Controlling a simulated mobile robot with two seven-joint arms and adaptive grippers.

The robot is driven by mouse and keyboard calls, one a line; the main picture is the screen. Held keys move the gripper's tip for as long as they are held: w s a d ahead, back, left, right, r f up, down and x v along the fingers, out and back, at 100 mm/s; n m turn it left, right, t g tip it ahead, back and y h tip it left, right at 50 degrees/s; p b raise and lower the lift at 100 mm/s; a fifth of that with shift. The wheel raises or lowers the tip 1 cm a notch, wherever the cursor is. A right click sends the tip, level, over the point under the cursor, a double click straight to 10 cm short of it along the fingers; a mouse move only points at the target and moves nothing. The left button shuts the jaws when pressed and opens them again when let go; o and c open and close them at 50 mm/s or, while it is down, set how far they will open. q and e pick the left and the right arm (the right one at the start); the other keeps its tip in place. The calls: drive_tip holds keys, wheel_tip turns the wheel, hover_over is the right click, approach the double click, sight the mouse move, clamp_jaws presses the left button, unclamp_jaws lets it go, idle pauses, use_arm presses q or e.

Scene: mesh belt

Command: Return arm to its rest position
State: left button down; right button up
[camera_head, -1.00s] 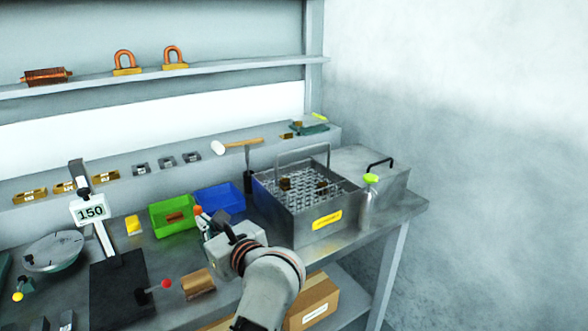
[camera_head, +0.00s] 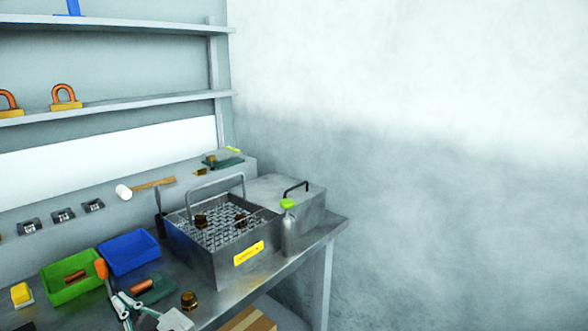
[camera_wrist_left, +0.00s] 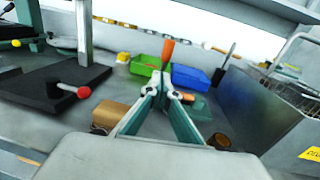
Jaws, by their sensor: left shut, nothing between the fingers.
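My left gripper (camera_head: 122,300) shows at the bottom left of the head view, over the front part of the bench. Its fingers are together and empty in the left wrist view (camera_wrist_left: 163,88). An orange-handled tool (camera_head: 101,268) appears just beyond the fingertips; I cannot tell whether they touch it. My right gripper is not in view.
The mesh basket tank (camera_head: 215,262) stands to the right, with a green-capped bottle (camera_head: 288,235) beside it. A green bin (camera_head: 60,292) and blue bin (camera_head: 130,252) lie behind the gripper. A brass fitting (camera_head: 189,300) is nearby on the bench (camera_head: 225,300).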

use_arm(q)
drive_tip(key=s+d+r+m+t+h, duration=0.1)
drive_tip(key=d+r+m+t, duration=0.3)
drive_tip(key=m+t, duration=0.8)
drive_tip(key=s+d+f+m+h, duration=0.1)
drive_tip(key=d+f+m+h, duration=0.6)
drive_tip(key=m, duration=0.6)
drive_tip(key=s+d+f+m+h, duration=0.1)
drive_tip(key=d+f+m+h, duration=0.35)
drive_tip(key=m+h, duration=0.65)
drive_tip(key=s+f+m+g, duration=0.3)
drive_tip(key=s+f+m, duration=0.1)
drive_tip(key=f, duration=0.5)
drive_tip(key=s+a+f+m+g+y, duration=0.1)
drive_tip(key=s+f+m+g, duration=0.3)
drive_tip(key=f, duration=0.5)
drive_tip(key=s+a+f+m+g, duration=0.1)
drive_tip(key=s+f+m+g, duration=0.3)
drive_tip(key=f+m, duration=0.4)
drive_tip(key=shift+s+a+f, duration=0.25)
drive_tip(key=shift+s+f, duration=0.5)
drive_tip(key=shift+s, duration=0.05)
